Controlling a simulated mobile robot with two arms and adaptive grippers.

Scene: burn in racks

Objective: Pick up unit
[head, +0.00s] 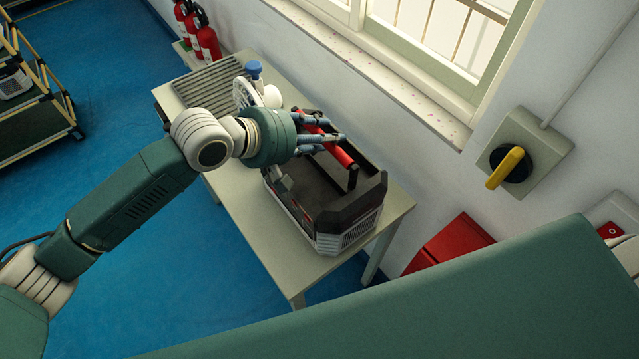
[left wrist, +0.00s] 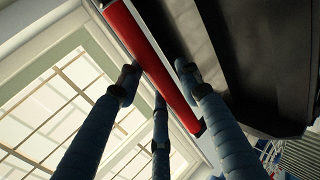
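The unit (head: 350,222) is a dark, open-topped device with a grey vented front and a red carrying handle (head: 338,153). It stands on a pale table (head: 262,238) below the window. My left gripper (head: 334,134) reaches over the unit, its blue-grey fingers at the handle. In the left wrist view the fingers (left wrist: 157,84) lie on both sides of the red handle (left wrist: 150,62), close to it, and look spread rather than clamped. Contact is hard to judge. The unit's dark body (left wrist: 262,60) fills the right of that view. My right gripper is not in view.
A ribbed grey object (head: 205,86) and a blue-topped item (head: 254,69) are on the table's far end. Fire extinguishers (head: 207,42) stand behind. The wall and window sill (head: 400,80) run close along the right. A red box (head: 450,240) is by the wall. Blue floor is open at left.

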